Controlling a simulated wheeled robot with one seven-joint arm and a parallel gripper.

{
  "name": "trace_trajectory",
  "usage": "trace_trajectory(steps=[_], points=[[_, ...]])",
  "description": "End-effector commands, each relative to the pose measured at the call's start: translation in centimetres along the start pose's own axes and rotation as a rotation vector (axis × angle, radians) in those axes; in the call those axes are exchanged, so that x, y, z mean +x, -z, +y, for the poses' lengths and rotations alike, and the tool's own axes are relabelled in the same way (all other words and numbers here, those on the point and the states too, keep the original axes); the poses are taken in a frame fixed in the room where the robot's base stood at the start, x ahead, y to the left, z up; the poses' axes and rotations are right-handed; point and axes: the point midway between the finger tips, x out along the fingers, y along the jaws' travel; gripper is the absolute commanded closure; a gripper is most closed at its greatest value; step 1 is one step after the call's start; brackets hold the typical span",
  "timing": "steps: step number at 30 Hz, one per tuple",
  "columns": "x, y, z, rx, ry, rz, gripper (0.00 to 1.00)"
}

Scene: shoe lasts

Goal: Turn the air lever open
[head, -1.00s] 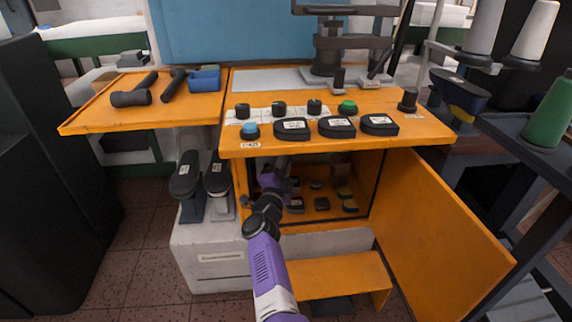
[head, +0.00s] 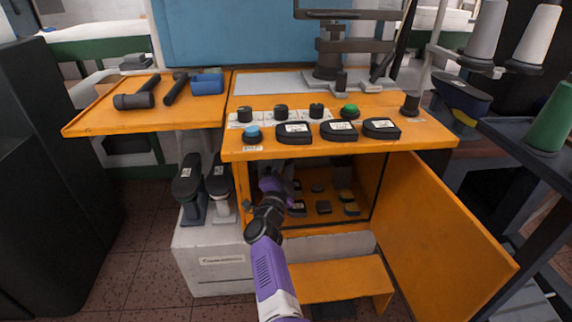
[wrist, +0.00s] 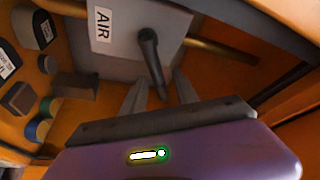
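The air lever (wrist: 150,56) is a dark handle on a grey plate (wrist: 118,55) inside the orange cabinet, beside a white label reading AIR (wrist: 103,28). It slants down from its pivot in the wrist view. My gripper (wrist: 160,92) is open, with one finger on each side of the lever's lower end. A gap shows between the lever and each finger; contact lower down is hidden. In the head view my gripper (head: 272,184) reaches into the cabinet's left part, and the lever cannot be made out there.
Several small blocks and pads lie inside the cabinet, including a grey block (wrist: 19,98). The cabinet door (head: 440,225) stands open at the right. The orange worktop (head: 300,148) overhangs my arm, and an orange step (head: 335,275) is below.

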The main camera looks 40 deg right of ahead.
Motion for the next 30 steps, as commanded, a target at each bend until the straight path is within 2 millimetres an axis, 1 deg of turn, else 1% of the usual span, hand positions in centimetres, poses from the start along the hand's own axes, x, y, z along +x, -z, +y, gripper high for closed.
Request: trace_trajectory(steps=[5, 8, 11, 15, 21, 25, 30], points=[[-0.1, 0.0, -0.1, 0.001, 0.001, 0.0, 0.64], [-0.9, -0.1, -0.2, 0.001, 0.001, -0.003, 0.64], [-2.2, 0.0, -0.4, 0.0, 0.003, -0.003, 0.64], [-4.5, 0.0, -0.4, -0.001, 0.003, -0.004, 0.64], [-6.9, -0.1, -0.2, -0.001, 0.002, -0.004, 0.64], [-7.7, 0.0, -0.1, 0.0, 0.001, -0.001, 0.64], [-7.8, 0.0, 0.0, 0.0, 0.0, 0.0, 0.64]])
